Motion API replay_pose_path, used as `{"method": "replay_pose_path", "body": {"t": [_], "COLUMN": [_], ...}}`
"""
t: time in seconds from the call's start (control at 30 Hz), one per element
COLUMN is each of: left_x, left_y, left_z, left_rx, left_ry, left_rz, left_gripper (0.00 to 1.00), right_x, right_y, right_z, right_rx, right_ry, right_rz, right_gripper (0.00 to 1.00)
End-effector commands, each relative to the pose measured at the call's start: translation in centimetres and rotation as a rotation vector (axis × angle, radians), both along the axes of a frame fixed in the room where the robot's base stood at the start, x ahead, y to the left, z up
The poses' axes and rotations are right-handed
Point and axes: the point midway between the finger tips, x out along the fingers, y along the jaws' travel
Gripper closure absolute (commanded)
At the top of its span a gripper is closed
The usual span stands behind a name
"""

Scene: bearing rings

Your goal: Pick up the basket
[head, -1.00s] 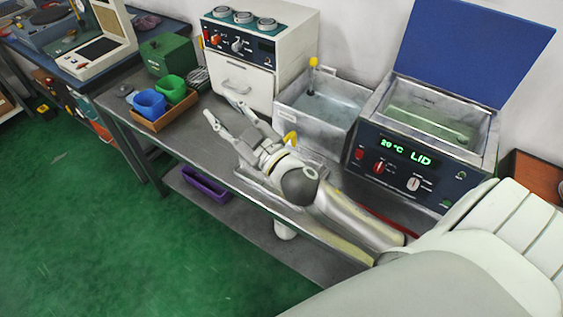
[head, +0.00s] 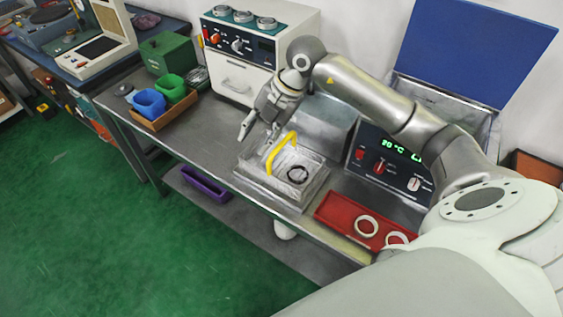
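The basket (head: 282,174) is a small square grey metal container with a raised yellow handle (head: 279,146). It rests at the front of the grey bench, apparently on a shallow metal tray. A dark ring (head: 297,174) lies in it. My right gripper (head: 258,130) points down just behind and to the left of the handle. Its fingers are spread with nothing seen between them. I cannot tell whether a finger touches the handle. My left gripper is not in view.
A red tray (head: 331,209) with pale rings lies right of the basket. Behind stand a bath with a green display (head: 392,176) and blue lid, a partly hidden clear tank (head: 328,128), and a white oven (head: 240,82). Blue and green cups stand left. Bench left of the basket is clear.

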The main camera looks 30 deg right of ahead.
Motion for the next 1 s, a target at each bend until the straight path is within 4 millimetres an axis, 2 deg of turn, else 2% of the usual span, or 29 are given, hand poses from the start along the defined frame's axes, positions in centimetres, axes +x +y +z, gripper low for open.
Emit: {"method": "replay_pose_path", "body": {"t": [0.03, 0.1, 0.2, 0.27, 0.37, 0.6, 0.77, 1.0], "left_x": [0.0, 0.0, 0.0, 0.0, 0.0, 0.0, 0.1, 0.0], "left_y": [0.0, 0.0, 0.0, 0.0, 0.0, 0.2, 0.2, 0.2], "left_z": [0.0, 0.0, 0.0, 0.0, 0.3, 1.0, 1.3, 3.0], "left_rx": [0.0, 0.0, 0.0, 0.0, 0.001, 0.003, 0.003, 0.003], "left_ry": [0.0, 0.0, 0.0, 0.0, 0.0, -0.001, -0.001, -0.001], "left_rz": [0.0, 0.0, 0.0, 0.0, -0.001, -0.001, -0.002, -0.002], "left_gripper": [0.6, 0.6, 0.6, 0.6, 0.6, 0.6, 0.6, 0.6], "right_x": [0.1, 0.0, -0.3, -0.4, -0.3, 0.3, 0.6, 1.1], "right_y": [-2.4, -5.1, -7.7, -8.4, -8.8, -8.4, -8.3, -7.9], "right_z": [0.3, 0.5, 0.9, 1.0, 0.1, -3.5, -4.6, -7.8], "right_rx": [-0.076, -0.165, -0.244, -0.269, -0.283, -0.281, -0.28, -0.278], "right_ry": [0.022, 0.057, 0.087, 0.099, 0.108, 0.108, 0.106, 0.109], "right_rz": [-0.049, -0.114, -0.179, -0.201, -0.214, -0.211, -0.211, -0.21], "right_gripper": [0.62, 0.62, 0.62, 0.62, 0.62, 0.62, 0.62, 0.62]}}
